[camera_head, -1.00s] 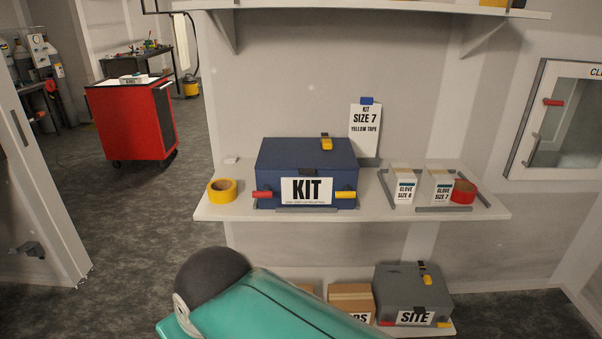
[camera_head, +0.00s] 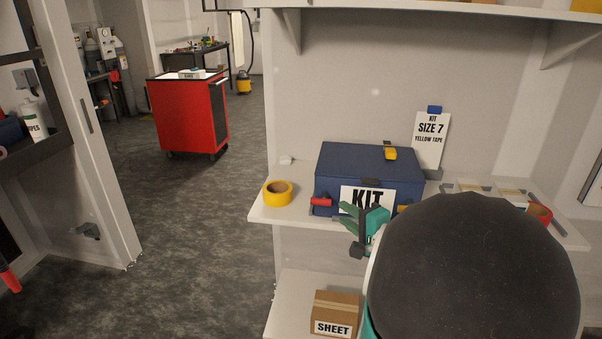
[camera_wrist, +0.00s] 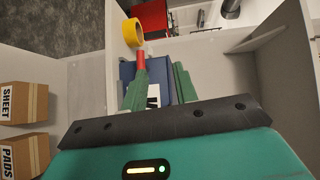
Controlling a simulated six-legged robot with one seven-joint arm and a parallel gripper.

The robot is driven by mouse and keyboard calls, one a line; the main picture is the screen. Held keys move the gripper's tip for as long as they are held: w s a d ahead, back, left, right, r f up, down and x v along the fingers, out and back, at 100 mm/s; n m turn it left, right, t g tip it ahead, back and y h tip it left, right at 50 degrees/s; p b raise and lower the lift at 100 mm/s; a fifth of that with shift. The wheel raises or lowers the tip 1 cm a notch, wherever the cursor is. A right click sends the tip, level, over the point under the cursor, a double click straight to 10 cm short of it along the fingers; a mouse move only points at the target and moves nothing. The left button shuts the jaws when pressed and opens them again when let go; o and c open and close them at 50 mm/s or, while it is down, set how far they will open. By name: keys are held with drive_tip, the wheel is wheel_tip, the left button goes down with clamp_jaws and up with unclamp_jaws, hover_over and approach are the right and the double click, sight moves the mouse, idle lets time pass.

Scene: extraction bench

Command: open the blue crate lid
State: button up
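The blue crate (camera_head: 368,162) labelled KIT stands on the middle shelf with its lid shut. A dark latch sits at the middle of its front edge, and a yellow piece (camera_head: 390,153) is on the lid. A red handle (camera_head: 321,202) is at its front left; a yellow handle at front right is partly hidden by my arm. My gripper (camera_head: 352,222) is in front of the crate's label, over the shelf's front edge. In the wrist view, the green fingers of my gripper (camera_wrist: 159,86) are apart, with the crate (camera_wrist: 127,72) beyond them; I see nothing held.
A yellow tape roll (camera_head: 278,193) lies left of the crate. A red tape roll (camera_head: 540,212) and boxes at right are partly behind my arm. A sign reading SIZE 7 (camera_head: 430,140) stands behind. A SHEET box (camera_head: 335,312) is below. Floor at left is open.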

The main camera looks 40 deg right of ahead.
drive_tip(key=s+d+f+m+h, duration=0.1)
drive_tip(key=s+d+m+h, duration=0.4)
drive_tip(key=d, duration=0.6)
drive_tip(key=w+d+h, duration=0.1)
drive_tip(key=w+d, duration=0.4)
drive_tip(key=w, duration=0.6)
drive_tip(key=shift+w+d+n+g, duration=0.15)
drive_tip(key=shift+w+n+g, duration=0.05)
drive_tip(key=shift+n+g, duration=0.1)
drive_tip(key=shift+f, duration=0.1)
clamp_jaws()
